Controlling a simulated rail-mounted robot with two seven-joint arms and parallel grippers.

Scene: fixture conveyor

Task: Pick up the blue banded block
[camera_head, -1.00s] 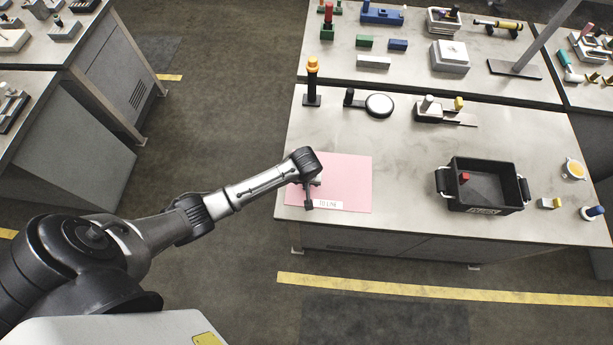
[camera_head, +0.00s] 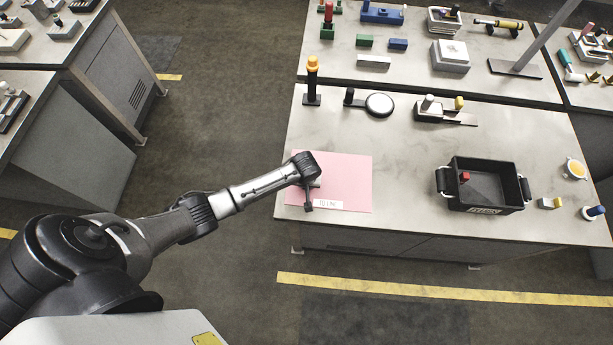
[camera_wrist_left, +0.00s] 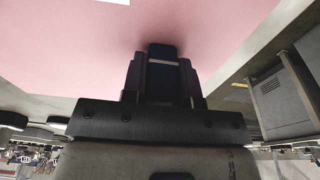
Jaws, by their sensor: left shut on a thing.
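The blue banded block (camera_wrist_left: 164,52) is dark blue with a pale band and shows in the left wrist view between my fingers. My left gripper (camera_wrist_left: 162,80) is shut on it. In the head view my left gripper (camera_head: 308,207) is over the front left of the pink mat (camera_head: 350,175), beside the mat's white label (camera_head: 328,204). The block is hidden or too small to make out there. I cannot tell whether it still touches the mat. My right gripper is not in view.
A black tray (camera_head: 507,193) with a small red piece (camera_head: 465,177) inside stands right of the mat. A yellow-ended block (camera_head: 550,203) and a blue-capped piece (camera_head: 594,213) lie farther right. Behind are an orange-topped post (camera_head: 312,80) and a round disc (camera_head: 379,105). The table between mat and tray is clear.

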